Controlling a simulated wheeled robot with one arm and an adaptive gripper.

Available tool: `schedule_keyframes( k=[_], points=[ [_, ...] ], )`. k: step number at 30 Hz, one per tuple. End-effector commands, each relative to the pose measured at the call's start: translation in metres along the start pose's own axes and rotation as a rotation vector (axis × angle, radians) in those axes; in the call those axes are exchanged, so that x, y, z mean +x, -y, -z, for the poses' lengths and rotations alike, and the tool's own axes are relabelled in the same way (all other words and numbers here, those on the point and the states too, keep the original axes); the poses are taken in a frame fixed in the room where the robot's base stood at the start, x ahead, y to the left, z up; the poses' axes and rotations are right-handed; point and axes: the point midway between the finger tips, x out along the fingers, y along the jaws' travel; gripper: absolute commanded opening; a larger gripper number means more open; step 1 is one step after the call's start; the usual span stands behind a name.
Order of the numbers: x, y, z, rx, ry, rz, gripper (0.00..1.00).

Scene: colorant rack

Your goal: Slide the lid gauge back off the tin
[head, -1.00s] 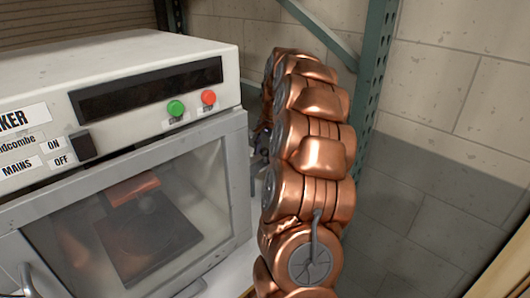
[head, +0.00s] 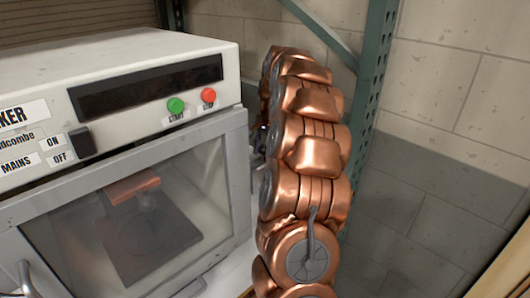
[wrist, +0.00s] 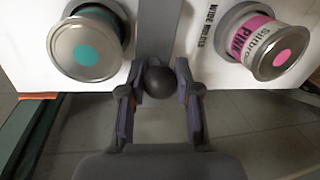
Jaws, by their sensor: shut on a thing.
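My gripper (wrist: 160,76) is shut on a dark round knob (wrist: 158,82) in the wrist view. A flat grey strip (wrist: 158,25) runs up from behind the knob; it looks like the lid gauge, with the knob as its handle, but its far end is out of frame. A tin with a teal dot (wrist: 88,50) stands to the left of the strip, and a tin with a pink dot and pink label (wrist: 275,50) to the right. Both appear apart from the strip. I cannot tell which tin the gauge belongs to. The head view hides my gripper behind my copper arm.
A white shaker machine (head: 120,75) with a glass door (head: 150,215) stands left of my arm in the head view. A green rack post (head: 372,100) and block wall (head: 440,200) are close on the right. Grey floor (wrist: 260,135) shows below the white surface (wrist: 225,75).

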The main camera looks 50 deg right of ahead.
Motion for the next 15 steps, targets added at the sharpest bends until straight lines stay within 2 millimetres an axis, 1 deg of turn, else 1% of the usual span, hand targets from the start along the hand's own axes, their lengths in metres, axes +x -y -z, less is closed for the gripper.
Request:
schedule_keyframes(
  k=[1,5,13,14,15],
  points=[
    [0.0028,0.0035,0.0010,0.000,-0.001,0.000,0.00],
    [0.0032,0.0101,0.0017,-0.001,-0.001,0.001,0.00],
    [0.0017,0.0122,0.0019,-0.001,-0.003,0.005,0.00],
    [0.0017,0.0123,0.0019,-0.001,-0.003,0.005,0.34],
    [0.0017,0.0124,0.0019,-0.002,-0.003,0.005,0.38]
  ],
)
